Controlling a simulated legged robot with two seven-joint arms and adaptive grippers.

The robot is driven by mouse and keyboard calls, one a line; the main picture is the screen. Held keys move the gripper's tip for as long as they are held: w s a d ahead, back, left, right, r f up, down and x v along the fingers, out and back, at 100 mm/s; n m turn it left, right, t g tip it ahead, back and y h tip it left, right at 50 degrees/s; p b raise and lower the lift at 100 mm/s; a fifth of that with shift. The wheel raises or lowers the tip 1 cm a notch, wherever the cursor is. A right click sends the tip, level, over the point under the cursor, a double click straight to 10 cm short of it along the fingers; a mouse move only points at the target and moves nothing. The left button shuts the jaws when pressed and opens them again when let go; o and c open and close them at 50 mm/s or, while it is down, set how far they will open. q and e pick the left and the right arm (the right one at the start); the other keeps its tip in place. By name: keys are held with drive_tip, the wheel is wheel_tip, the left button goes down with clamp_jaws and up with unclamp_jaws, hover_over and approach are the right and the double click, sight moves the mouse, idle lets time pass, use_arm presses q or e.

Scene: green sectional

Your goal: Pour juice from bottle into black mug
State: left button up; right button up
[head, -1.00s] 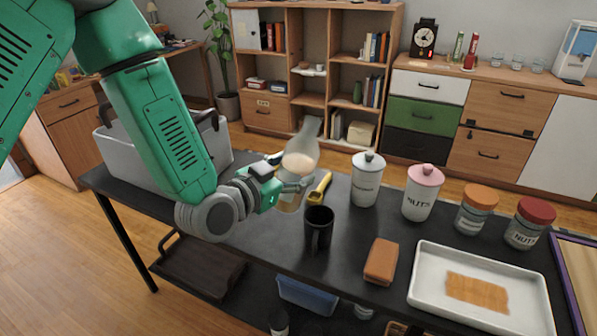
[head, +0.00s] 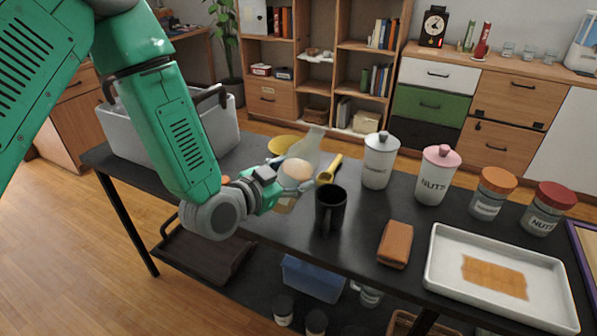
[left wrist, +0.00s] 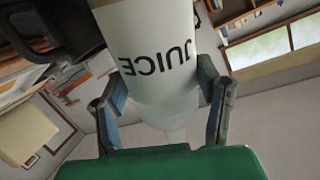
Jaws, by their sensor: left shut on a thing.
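My left gripper (head: 289,176) is shut around a pale, translucent juice bottle (head: 308,150), with a finger on either side. The bottle leans slightly, neck up and to the right. The black mug (head: 330,210) stands upright on the dark table, just right of and nearer than the bottle. Its inside is too dark to read. Whether the bottle's base touches the table is unclear. My right gripper is out of view.
A yellow scoop (head: 330,170) and yellow bowl (head: 284,144) lie behind the mug. White canisters (head: 378,165) and jars (head: 490,196) line the right. A brown block (head: 395,243) and white tray (head: 437,278) are at front right. A grey crate (head: 150,135) stands left.

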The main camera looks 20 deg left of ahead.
sight(284, 184)
use_arm(q)
drive_tip(key=shift+a, duration=0.35)
drive_tip(key=shift+d+r, duration=0.15)
drive_tip(key=shift+d, duration=0.95)
drive_tip(key=shift+s+a+f, duration=0.1)
drive_tip(key=shift+a+f, duration=0.35)
drive_tip(key=shift+f, duration=0.15)
drive_tip(key=shift+s+a+f+m+g, duration=0.1)
drive_tip(key=shift+a+f+m+g, duration=0.2)
drive_tip(key=shift+a+f, duration=0.25)
drive_tip(key=shift+d+r, duration=0.25)
drive_tip(key=shift+d, duration=0.35)
drive_tip(key=shift+s+a+f+m+y, duration=0.15)
drive_tip(key=shift+a+f, duration=0.2)
drive_tip(key=shift+a, duration=0.2)
drive_tip(key=shift+w+a+f+m+y, duration=0.15)
drive_tip(key=shift+a+f, duration=0.15)
drive_tip(key=shift+a, duration=0.2)
drive_tip(key=shift+s+d, duration=0.1)
drive_tip(key=shift+d, duration=0.25)
drive_tip(key=shift+s+g+p, duration=0.1)
drive_tip(key=shift+g+p, duration=0.2)
drive_tip(key=shift+p, duration=0.1)
drive_tip(key=shift+f+m, duration=0.1)
drive_tip(key=shift+m, duration=0.2)
drive_tip(key=shift+a+f, duration=0.1)
drive_tip(key=shift+a, duration=0.15)
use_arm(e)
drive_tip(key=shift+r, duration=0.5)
